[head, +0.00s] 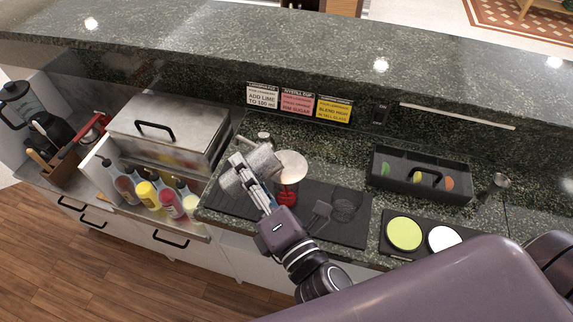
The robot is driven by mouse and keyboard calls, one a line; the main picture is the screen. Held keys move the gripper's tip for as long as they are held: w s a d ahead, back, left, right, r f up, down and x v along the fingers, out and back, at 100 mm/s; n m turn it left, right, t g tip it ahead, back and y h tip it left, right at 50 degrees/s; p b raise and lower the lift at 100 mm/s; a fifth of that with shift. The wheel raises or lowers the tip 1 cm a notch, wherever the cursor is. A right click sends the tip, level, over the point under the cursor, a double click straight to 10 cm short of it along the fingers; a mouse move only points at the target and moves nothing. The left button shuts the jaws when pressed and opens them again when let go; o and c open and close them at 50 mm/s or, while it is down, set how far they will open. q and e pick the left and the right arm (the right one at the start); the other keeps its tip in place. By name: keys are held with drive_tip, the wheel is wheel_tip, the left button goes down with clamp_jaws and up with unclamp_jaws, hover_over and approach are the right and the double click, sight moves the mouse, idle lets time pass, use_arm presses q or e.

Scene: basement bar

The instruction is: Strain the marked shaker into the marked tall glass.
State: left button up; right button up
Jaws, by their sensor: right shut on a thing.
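My right gripper (254,178) is shut on a grey metal shaker (262,160), which lies tilted over the left part of the dark bar mat. Just right of it, a pale round top (291,165) shows above a red object (286,195) on the mat; I cannot tell whether these are one thing. A clear, dark-looking glass (346,205) stands on the mat further right. I cannot make out a mark on the shaker or on any glass. My left gripper is not in view.
A dark flat utensil (320,211) lies on the bar mat (350,233). A black garnish caddy (420,187), a green disc (404,233) and a white disc (443,238) are to the right. Several bottles (148,195) and a steel bin (165,130) stand left. A raised counter (300,45) runs behind.

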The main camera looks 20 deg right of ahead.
drive_tip(key=shift+w+d+r+m+p, duration=0.15)
drive_tip(key=shift+d+r+m+p, duration=0.45)
drive_tip(key=shift+m, duration=0.4)
idle(0.8)
drive_tip(key=shift+d+f+m+b, duration=0.2)
drive_tip(key=shift+m+b, duration=0.4)
drive_tip(key=shift+m, duration=0.3)
idle(0.4)
